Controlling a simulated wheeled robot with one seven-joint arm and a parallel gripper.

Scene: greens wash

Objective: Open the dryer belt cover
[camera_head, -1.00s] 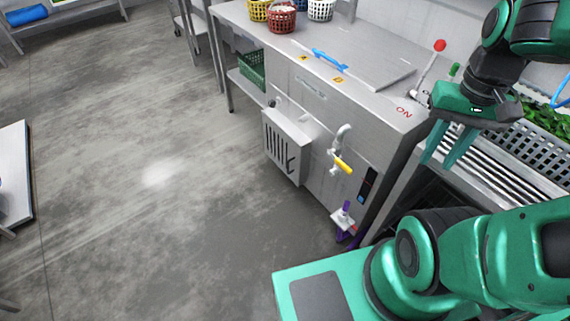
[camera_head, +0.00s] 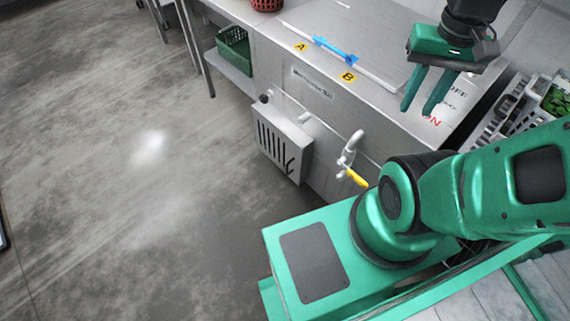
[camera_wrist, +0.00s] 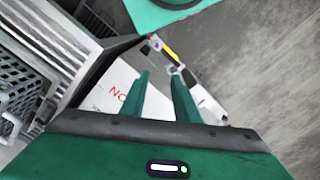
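The dryer belt cover (camera_head: 375,38) is a flat grey metal lid on top of the steel machine. It lies down, shut as far as I can see. A blue bar handle (camera_head: 335,48) runs along its front edge, between yellow labels A (camera_head: 302,47) and B (camera_head: 348,77). My gripper (camera_head: 417,108) is green, open and empty, with its fingers pointing down. It is above the right end of the machine top, near the red ON lettering, to the right of the handle and apart from it. The wrist view shows its spread fingers (camera_wrist: 161,75); the handle is not visible there.
A white box with slots (camera_head: 283,142) and a tap with a yellow lever (camera_head: 355,177) stick out from the machine's front. A crate with greens (camera_head: 552,98) stands at the right. A green basket (camera_head: 233,50) sits on a low shelf. The floor at left is clear.

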